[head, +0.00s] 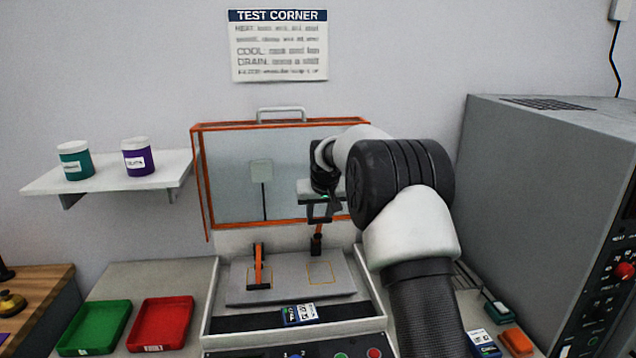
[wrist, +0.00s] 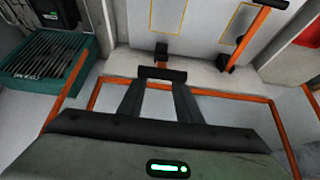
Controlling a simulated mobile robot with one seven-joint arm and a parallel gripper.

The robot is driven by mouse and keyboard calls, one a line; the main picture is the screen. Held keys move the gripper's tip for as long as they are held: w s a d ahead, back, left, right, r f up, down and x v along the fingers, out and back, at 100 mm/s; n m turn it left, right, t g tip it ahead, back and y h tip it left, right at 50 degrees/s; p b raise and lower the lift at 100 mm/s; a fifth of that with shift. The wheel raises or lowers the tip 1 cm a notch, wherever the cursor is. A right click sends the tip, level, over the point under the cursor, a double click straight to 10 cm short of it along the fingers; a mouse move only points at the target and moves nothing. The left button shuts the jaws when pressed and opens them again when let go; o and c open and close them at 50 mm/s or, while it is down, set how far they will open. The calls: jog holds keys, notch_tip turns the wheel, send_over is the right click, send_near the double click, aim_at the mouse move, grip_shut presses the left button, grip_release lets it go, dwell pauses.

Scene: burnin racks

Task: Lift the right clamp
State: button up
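The right clamp (head: 317,243) stands up at the back of the grey plate, an orange arm on a black base. In the wrist view its black crossbar (wrist: 162,74) lies across my fingertips, and its base (wrist: 161,50) shows beyond. My gripper (head: 319,212) is above the clamp's base; in the wrist view its fingers (wrist: 161,92) are spread with a clear gap between them. I cannot tell whether they touch the bar. The left clamp (head: 259,268) lies down over its yellow-outlined square, and shows at upper right in the wrist view (wrist: 248,35).
The plate (head: 290,292) has a bare yellow-outlined square (head: 320,273) before the right clamp. An orange-framed clear lid (head: 197,170) stands open behind. A grey cabinet (head: 530,200) is at right. Green (head: 93,328) and red (head: 160,324) trays sit at left. Jars stand on a shelf (head: 110,184).

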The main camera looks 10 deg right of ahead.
jog(key=shift+w+r+p, duration=0.75)
jog(key=shift+r+p, duration=0.65)
jog(key=shift+r, duration=1.95)
jog(key=shift+w+r+p, duration=0.7)
jog(key=shift+r+p, duration=0.7)
jog(key=shift+r, duration=2)
jog(key=shift+w+r+p, duration=0.75)
jog(key=shift+r+p, duration=0.65)
jog(key=shift+r, duration=1.95)
jog(key=shift+g, duration=0.7)
jog(key=shift+s+r, duration=0.2)
jog(key=shift+s, duration=0.65)
jog(key=shift+s+r, duration=0.15)
jog(key=shift+s, duration=0.7)
jog(key=shift+s+r, duration=0.2)
jog(key=shift+s, duration=0.65)
